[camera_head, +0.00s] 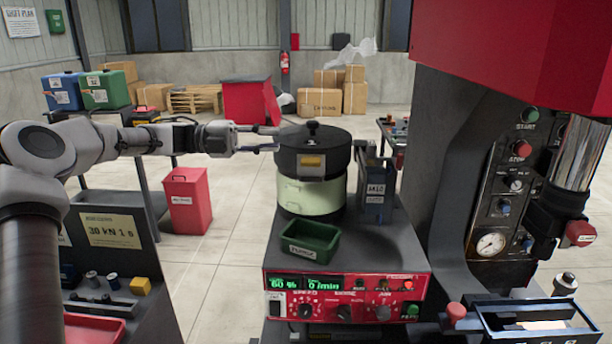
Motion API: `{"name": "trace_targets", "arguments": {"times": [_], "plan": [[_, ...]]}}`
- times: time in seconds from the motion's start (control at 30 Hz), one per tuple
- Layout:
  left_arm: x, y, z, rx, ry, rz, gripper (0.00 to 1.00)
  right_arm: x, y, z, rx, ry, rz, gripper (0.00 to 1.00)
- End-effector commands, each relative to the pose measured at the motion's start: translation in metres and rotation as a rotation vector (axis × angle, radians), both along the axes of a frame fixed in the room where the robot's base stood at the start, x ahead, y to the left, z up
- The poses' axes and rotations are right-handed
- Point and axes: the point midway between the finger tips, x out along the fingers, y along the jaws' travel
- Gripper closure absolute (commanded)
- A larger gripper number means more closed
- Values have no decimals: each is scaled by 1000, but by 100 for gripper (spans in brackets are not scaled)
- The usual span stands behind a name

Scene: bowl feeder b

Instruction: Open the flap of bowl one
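The bowl feeder stands on the red and dark machine in the middle, with a pale green body (311,195) and a black upper part (292,157). A dark knob (312,128) sits on top. A small yellowish plate (312,162) shows on the front of the black part; I cannot tell if it is the flap. My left gripper (272,139) reaches in from the left, its two fingers apart with nothing seen between them. The fingertips are at the left side of the black part; I cannot tell if they touch it. My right gripper is not in view.
A green tray (307,241) sits in front of the bowl, above the red control panel (345,295). A dark grey box (375,197) stands right of the bowl. A large press (440,150) fills the right. A red bin (187,200) stands on the floor at left.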

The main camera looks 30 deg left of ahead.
Motion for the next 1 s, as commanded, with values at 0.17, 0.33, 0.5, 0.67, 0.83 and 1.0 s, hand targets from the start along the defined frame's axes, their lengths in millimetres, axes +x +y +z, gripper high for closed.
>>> {"name": "trace_targets", "arguments": {"times": [0.17,0.33,0.5,0.67,0.83,1.0], "plan": [[0,0,-45,-1,1,0,77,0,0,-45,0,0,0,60],[1,-2,-55,0,1,-1,77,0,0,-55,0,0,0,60],[12,-21,-50,2,5,-3,77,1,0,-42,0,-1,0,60],[29,-48,-50,2,6,-2,77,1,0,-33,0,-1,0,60],[40,-65,-52,2,2,-1,77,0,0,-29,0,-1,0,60],[41,-67,-52,-1,1,0,77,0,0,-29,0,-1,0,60]]}}
